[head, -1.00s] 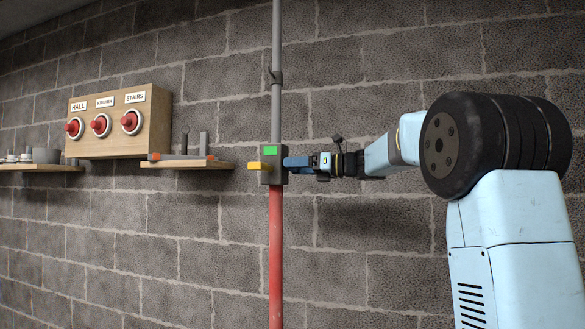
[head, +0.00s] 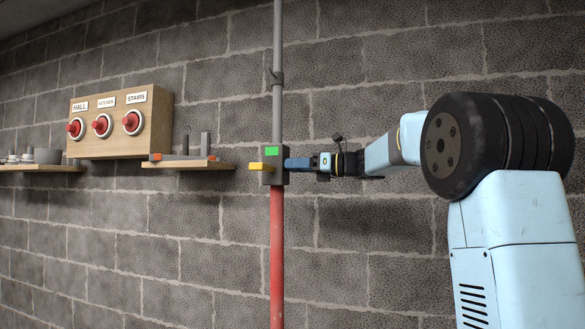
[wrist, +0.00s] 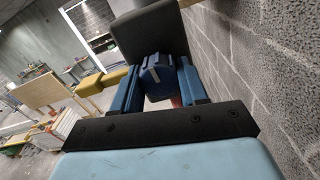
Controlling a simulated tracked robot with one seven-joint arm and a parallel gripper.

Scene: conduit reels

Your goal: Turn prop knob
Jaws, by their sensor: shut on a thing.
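A grey box (head: 279,155) with a green label sits on the vertical pipe. A yellow lever (head: 257,166) sticks out of its left side. My gripper (head: 299,163) reaches in from the right, at the box's right side. In the wrist view, a dark blue knob (wrist: 164,76) on the box (wrist: 143,32) sits between my two blue fingers, which are shut on it. The yellow lever (wrist: 100,82) shows there to the left. In the head view, my fingers hide the knob.
A wooden panel (head: 125,144) with red knobs labelled HALL, KITCHEN and STAIRS hangs on the block wall at left. Small shelves (head: 190,164) with tools and cups sit below it. The pipe is grey above the box and red (head: 277,260) below. Space under the arm is clear.

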